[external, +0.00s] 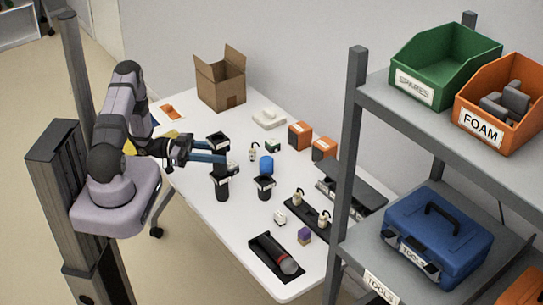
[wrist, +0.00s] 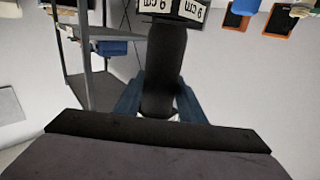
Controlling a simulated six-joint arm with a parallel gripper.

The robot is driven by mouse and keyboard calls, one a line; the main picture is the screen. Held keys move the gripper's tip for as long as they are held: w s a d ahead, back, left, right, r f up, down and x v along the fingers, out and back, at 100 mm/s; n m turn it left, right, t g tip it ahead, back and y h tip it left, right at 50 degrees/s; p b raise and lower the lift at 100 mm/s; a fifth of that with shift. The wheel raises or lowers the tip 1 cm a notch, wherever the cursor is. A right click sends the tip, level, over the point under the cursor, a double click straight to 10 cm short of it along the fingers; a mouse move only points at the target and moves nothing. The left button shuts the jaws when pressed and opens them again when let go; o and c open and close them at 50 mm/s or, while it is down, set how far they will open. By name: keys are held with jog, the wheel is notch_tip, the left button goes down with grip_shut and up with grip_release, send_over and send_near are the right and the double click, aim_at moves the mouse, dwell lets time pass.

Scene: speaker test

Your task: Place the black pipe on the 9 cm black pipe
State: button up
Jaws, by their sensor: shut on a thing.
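My gripper (external: 223,155) has blue fingers shut on an upright black pipe (external: 218,138) with a wider collar on top. It is directly above a second black pipe, the 9 cm black pipe (external: 222,187), which stands on the table. The two are in line; I cannot tell whether the held pipe's lower end is seated in the collar. In the wrist view the held pipe (wrist: 164,70) runs between the fingers (wrist: 158,100), and its far end meets a black collar (wrist: 172,9) with labels that appear to read 9 cm.
Orange boxes (external: 300,136), a cardboard box (external: 220,82) and a black tray (external: 262,255) are on the white table (external: 232,240). A shelf (external: 352,150) rises at the right.

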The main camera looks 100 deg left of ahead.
jog(key=shift+f, duration=0.3)
jog(key=shift+f, duration=0.15)
jog(key=o, duration=1.1)
jog(key=shift+c, duration=0.2)
jog(key=shift+r, duration=0.35)
jog(key=shift+s+f, duration=0.15)
jog(key=shift+s, duration=0.2)
jog(key=s+b, duration=0.3)
jog(key=s, duration=0.4)
jog(key=shift+w, duration=0.1)
